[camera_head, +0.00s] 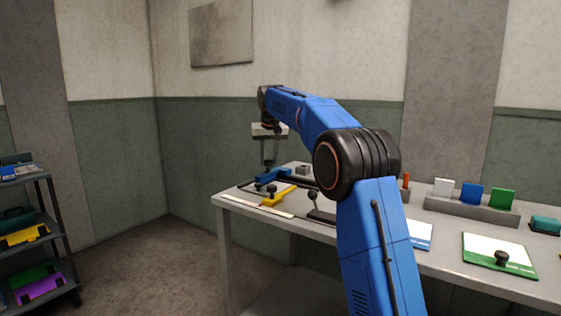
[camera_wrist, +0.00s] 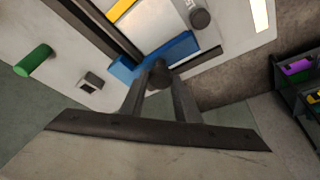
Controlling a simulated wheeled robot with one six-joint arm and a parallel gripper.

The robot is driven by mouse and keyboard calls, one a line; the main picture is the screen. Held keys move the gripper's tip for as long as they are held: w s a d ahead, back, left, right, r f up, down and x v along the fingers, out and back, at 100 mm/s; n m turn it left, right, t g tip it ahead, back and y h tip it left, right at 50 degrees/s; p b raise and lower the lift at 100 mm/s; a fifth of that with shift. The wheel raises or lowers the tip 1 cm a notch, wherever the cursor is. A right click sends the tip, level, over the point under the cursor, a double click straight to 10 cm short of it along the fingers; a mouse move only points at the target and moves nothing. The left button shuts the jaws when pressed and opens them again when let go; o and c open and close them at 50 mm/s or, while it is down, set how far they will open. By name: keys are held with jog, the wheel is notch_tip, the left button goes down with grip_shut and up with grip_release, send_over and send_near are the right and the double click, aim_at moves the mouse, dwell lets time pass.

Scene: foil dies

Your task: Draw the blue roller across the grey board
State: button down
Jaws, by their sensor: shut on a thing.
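The blue roller (camera_head: 272,175) is at the left end of the pale worktable, looking like a blue bar with a dark upright knob. It also shows in the wrist view (camera_wrist: 183,48). My gripper (camera_head: 268,162) is above it, pointing down, with its fingers closed on the knob; the fingertips meet there in the wrist view (camera_wrist: 158,74). The roller appears down at the table surface, but I cannot tell whether it touches. I cannot clearly tell the grey board from the pale surface under and around the roller.
A yellow tool (camera_head: 280,197) and a dark knob (camera_head: 313,197) are close to the roller. A small grey block (camera_wrist: 90,82) and a green cylinder (camera_wrist: 34,60) lie nearby. A rack (camera_head: 470,208) with coloured plates stands right. A shelf (camera_head: 38,226) is at the left.

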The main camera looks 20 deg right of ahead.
jog(key=shift+w+a, duration=0.8)
jog(key=shift+w, duration=0.25)
jog(key=c, duration=1.4)
grip_release()
jog(key=shift+o, duration=0.2)
jog(key=d+v, duration=0.1)
jog(key=v, duration=1.6)
jog(key=shift+a+r, duration=0.2)
jog(key=shift+a, duration=0.25)
